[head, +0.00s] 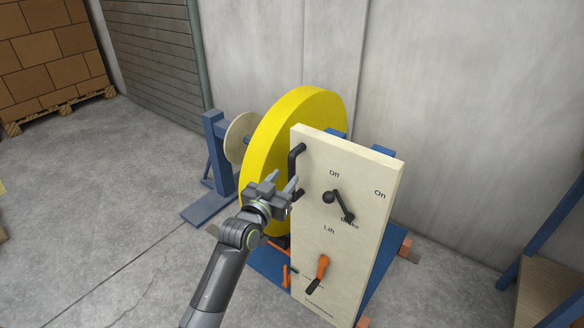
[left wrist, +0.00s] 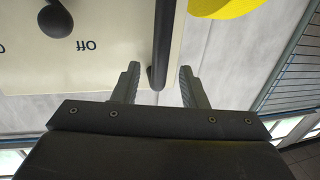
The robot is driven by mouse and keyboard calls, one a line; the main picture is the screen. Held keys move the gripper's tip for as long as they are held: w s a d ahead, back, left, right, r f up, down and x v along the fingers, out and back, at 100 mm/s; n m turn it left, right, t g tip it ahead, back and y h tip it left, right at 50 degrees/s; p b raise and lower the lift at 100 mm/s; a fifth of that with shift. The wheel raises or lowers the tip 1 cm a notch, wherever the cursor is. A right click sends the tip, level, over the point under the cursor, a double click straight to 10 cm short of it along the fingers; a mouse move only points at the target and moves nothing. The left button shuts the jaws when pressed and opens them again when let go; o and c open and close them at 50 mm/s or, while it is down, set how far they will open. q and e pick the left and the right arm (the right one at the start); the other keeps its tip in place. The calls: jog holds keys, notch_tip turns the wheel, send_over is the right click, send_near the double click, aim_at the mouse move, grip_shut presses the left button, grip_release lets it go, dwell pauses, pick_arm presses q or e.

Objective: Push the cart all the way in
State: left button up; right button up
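The cart has a cream panel (head: 345,245) with black "Off", "On" and "Lift" lettering, a large yellow roll (head: 290,135) behind it and a blue base (head: 268,268). A black bar handle (head: 296,158) is fixed at the panel's upper left edge. My left gripper (head: 282,180) is open beside this handle. In the left wrist view the handle (left wrist: 162,45) shows between the two spread fingers, nearer the left one, with gaps on both sides. Whether it lies fully within the finger depth is hard to tell. My right gripper is not in view.
The panel carries a black lever (head: 340,205) and an orange-handled lever (head: 318,272). A blue stand (head: 218,155) with a pale disc (head: 238,138) is behind the roll. A grey wall (head: 440,90) rises close behind. Open floor (head: 100,200) lies to the left.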

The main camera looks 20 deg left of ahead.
aim_at(290, 171)
pick_arm(q)
jog(key=shift+w+d, duration=0.2)
jog(key=shift+w, duration=1.2)
jog(key=shift+w+d, duration=0.2)
jog(key=shift+w, duration=1.2)
grip_shut()
